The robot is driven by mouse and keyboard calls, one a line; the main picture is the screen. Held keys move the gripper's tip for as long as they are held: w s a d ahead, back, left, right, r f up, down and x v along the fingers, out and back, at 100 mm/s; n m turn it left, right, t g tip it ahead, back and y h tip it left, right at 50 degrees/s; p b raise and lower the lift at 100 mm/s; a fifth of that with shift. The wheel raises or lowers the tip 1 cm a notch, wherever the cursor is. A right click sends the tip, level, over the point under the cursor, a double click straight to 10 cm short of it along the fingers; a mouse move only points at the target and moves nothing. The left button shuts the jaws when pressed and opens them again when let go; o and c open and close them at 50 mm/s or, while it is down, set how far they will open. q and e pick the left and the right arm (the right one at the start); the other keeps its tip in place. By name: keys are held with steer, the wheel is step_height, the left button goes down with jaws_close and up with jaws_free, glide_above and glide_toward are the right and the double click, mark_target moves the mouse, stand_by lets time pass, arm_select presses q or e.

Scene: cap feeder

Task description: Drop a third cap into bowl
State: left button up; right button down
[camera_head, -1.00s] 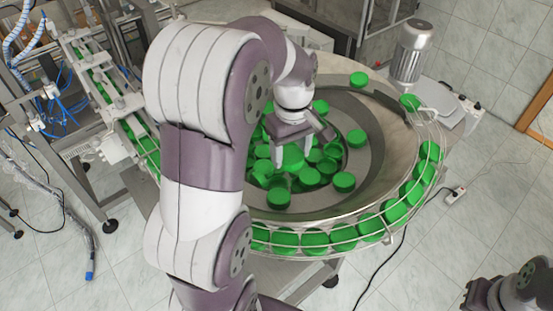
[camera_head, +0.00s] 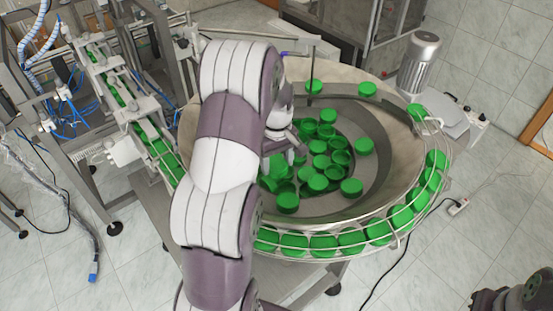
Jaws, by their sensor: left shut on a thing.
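The bowl (camera_head: 403,150) is the wide round metal bowl of the cap feeder, in the middle of the head view. Several green caps (camera_head: 351,187) lie in it, most of them heaped in its centre. My left arm crosses in front of the bowl's left side. My left gripper (camera_head: 290,156) is low over the left part of the heap, shut on a green cap. The arm and the heap partly hide its fingers and the held cap, so I cannot tell this cap clearly from those around it.
Green caps (camera_head: 323,245) stand in a railed track around the bowl's front and right edge. A motor (camera_head: 418,63) stands behind the bowl at right. A conveyor (camera_head: 150,135) with caps runs at left. A thin upright rod rises at the bowl's back.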

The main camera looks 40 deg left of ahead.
mark_target(278, 164)
arm_select(q)
steer(key=shift+w+f, duration=0.3)
steer(key=shift+f, duration=0.25)
steer(key=o, duration=1)
steer(key=shift+s, duration=0.15)
steer(key=shift+r, duration=0.1)
steer(key=shift+r, duration=0.5)
step_height(278, 164, up, 5)
steer(key=shift+f+b, duration=0.2)
steer(key=shift+b, duration=1.05)
step_height(278, 164, up, 3)
steer(key=p, duration=0.3)
steer(key=shift+r, duration=0.15)
